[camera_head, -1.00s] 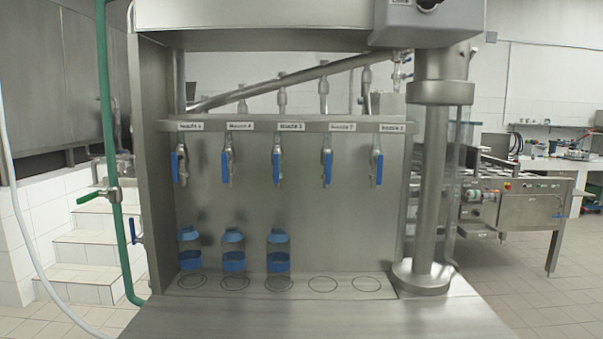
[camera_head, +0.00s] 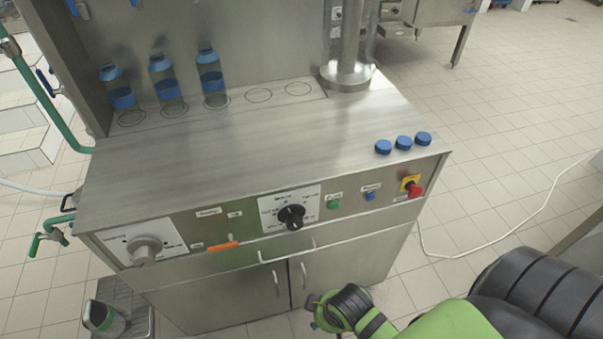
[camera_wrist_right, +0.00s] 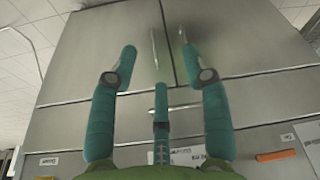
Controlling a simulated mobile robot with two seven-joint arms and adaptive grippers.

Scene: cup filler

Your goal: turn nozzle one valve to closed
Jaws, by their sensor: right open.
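The lower ends of two blue valve handles, one (camera_head: 73,7) at the top left and one (camera_head: 134,3) beside it, show at the top edge of the head view. The rest of the valves and their labels are out of frame, so I cannot tell nozzle one's valve. My right gripper (camera_wrist_right: 160,66) is open and empty in the right wrist view, its teal fingers spread in front of the steel cabinet doors. In the head view my right arm comes in low at the right, below the worktop. My left gripper is not in view.
Three blue-banded bottles (camera_head: 161,78) stand at the back of the steel worktop (camera_head: 270,137). Three blue caps (camera_head: 403,143) lie near its right front edge. The front panel carries a black dial (camera_head: 291,216), a grey knob (camera_head: 145,249) and a red emergency button (camera_head: 415,190).

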